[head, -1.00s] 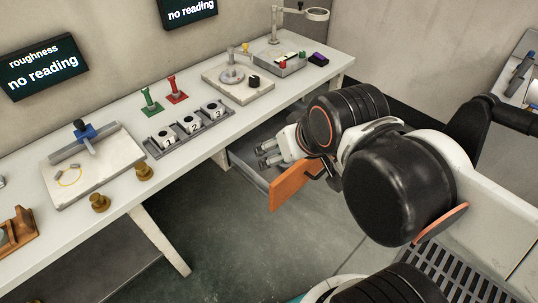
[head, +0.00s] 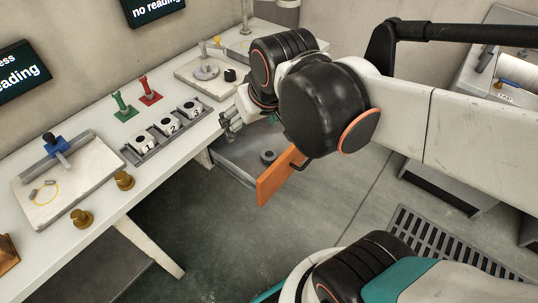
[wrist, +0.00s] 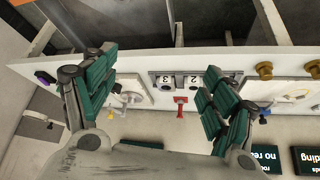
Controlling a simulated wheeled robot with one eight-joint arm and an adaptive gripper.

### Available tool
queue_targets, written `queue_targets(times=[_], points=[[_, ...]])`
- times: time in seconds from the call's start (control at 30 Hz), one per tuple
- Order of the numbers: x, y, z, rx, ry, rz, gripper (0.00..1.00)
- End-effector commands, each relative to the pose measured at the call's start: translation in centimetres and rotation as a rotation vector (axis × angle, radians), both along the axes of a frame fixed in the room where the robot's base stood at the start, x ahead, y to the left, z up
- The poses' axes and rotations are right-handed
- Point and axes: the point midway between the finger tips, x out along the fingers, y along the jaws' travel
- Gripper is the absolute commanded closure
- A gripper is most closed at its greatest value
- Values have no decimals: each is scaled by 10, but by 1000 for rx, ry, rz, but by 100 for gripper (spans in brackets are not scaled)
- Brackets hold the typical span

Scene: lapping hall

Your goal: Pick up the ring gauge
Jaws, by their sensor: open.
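A dark grey ring with a hole, which looks like the ring gauge (head: 268,156), lies flat on the floor of an open drawer (head: 236,170) with an orange front (head: 277,178). My gripper (head: 230,122) is open and empty in the head view. It is above and to the left of the ring, near the bench's front edge, apart from the ring. In the wrist view my gripper's green-padded fingers (wrist: 158,100) are spread wide with nothing between them; the bench shows beyond them. I cannot make out the ring in the wrist view.
The bench (head: 150,185) carries a tray of numbered blocks (head: 170,128), a green stand (head: 122,106), a red stand (head: 149,91), brass knobs (head: 124,181) and a pale plate (head: 70,185). The floor before the drawer is clear.

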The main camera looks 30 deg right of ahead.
Motion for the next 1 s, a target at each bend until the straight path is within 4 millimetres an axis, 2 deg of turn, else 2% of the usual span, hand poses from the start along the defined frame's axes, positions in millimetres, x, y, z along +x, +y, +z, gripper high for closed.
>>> queue_targets(times=[0.23,0.47,0.77,1.0], points=[[46,-20,-4,5,86,-40,22],[88,-45,-26,15,175,-86,22],[134,-83,-77,34,294,-146,22],[160,-115,-134,54,386,-193,22]])
